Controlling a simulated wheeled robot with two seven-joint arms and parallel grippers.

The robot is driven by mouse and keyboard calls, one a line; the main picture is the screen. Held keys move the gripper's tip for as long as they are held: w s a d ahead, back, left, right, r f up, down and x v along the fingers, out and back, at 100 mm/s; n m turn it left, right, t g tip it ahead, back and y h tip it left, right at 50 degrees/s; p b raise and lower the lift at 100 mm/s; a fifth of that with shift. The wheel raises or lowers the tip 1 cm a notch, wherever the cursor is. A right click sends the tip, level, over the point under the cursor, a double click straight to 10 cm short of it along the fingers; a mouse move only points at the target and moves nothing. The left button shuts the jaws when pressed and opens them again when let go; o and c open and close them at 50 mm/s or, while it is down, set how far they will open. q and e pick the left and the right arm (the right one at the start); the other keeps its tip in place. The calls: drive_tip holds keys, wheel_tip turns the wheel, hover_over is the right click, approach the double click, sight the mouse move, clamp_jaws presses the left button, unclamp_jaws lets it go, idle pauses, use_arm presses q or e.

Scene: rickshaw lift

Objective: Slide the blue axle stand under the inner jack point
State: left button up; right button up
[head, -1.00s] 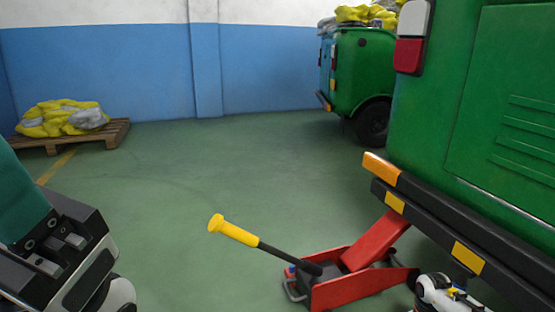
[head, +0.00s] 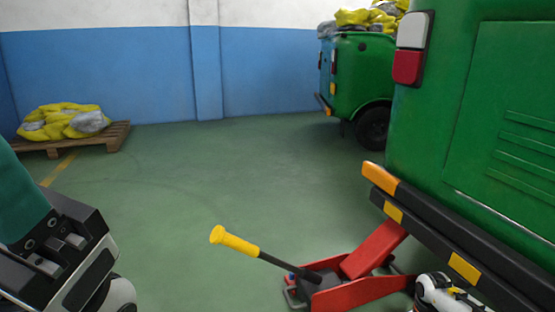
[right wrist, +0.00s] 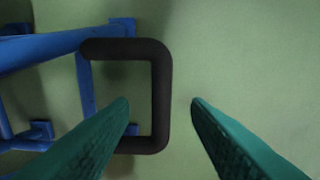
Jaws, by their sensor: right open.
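The blue axle stand (right wrist: 55,48) shows in the left part of the right wrist view, with blue legs and feet on the floor. Its dark loop handle (right wrist: 160,85) sticks out to the right. My right gripper (right wrist: 160,106) is open, with one teal fingertip on each side of the handle's end bar; contact is not visible. In the head view the stand and inner jack point are hidden, and only a white part of my right arm shows beside the bumper. My left gripper (head: 65,258) is at the lower left, fingertips out of view.
A red floor jack (head: 365,285) with a yellow-gripped handle (head: 233,241) reaches under the black bumper (head: 440,235) of the green vehicle (head: 480,100). Another green vehicle (head: 360,75) and a pallet (head: 105,138) with yellow sacks stand behind. The middle floor is clear.

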drive_tip(key=shift+r+p, duration=2.05)
drive_tip(key=shift+r, duration=0.45)
